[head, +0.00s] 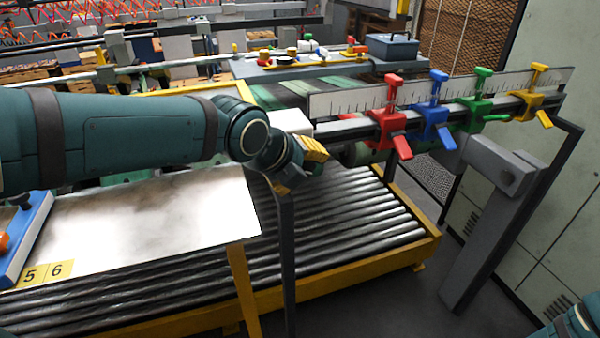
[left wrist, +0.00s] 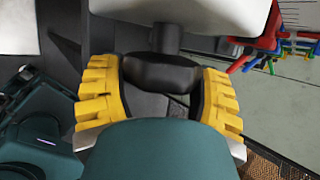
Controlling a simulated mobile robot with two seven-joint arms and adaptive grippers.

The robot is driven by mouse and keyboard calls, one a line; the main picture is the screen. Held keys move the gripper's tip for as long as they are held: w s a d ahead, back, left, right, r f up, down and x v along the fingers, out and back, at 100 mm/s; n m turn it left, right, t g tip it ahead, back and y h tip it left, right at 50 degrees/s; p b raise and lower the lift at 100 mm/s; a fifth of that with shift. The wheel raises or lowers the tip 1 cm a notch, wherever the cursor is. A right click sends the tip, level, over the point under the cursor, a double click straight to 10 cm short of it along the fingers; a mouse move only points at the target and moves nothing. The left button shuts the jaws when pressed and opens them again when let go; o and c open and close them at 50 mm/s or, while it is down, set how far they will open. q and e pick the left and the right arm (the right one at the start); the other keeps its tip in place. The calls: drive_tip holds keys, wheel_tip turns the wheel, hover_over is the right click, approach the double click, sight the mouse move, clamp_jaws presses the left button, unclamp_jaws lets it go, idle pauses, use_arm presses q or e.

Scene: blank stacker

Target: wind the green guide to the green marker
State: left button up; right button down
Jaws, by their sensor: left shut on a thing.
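The green guide (head: 474,112) sits on the ruled rail (head: 440,103), between the blue guide (head: 434,112) and the yellow guide (head: 530,100). Its upper knob stands up and its side lever sticks out to the right. I cannot make out a separate green marker on the scale. My left gripper (head: 298,170) is at the rail's left end, below the white end box (head: 292,122). In the left wrist view its yellow fingers (left wrist: 160,98) are shut on a black knob (left wrist: 160,72), whose short shaft leads to the white box. My right gripper is out of view.
The red guide (head: 388,124) is nearest the white box. A grey post (head: 492,235) supports the rail at right. A roller conveyor (head: 350,215) and a pale sheet (head: 140,225) lie below my left arm. A blue-grey box (head: 392,47) stands behind.

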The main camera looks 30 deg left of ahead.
use_arm(q)
drive_tip(key=shift+t+h, duration=0.4)
drive_tip(key=shift+t, duration=0.1)
drive_tip(key=o, duration=1.2)
drive_tip(key=v, duration=1.2)
